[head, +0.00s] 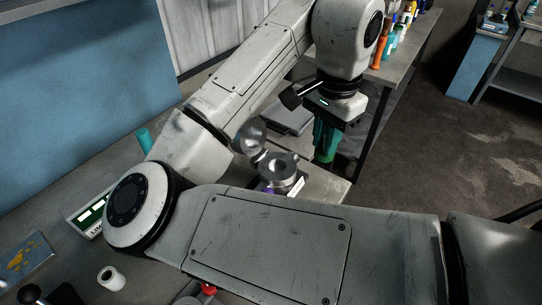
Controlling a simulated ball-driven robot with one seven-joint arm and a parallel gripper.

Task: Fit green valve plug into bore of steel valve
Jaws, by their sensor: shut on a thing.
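My gripper (325,143) points down at the right of the bench, below the dark wrist mount. It is shut on the green valve plug (324,157), whose green end shows low at the jaws. Fingers and plug are close in colour, so their border is hard to tell. The steel valve (279,166) stands on the bench to the left of the gripper, with a round opening facing up. The plug is apart from the valve in the picture. The valve's lower part is hidden by my arm.
A round steel part (250,134) stands left of the valve. A teal cylinder (144,139), a display box (92,211) and a white roll (111,278) are farther left. Several bottles (392,40) line the back bench. My arm hides much of the near bench.

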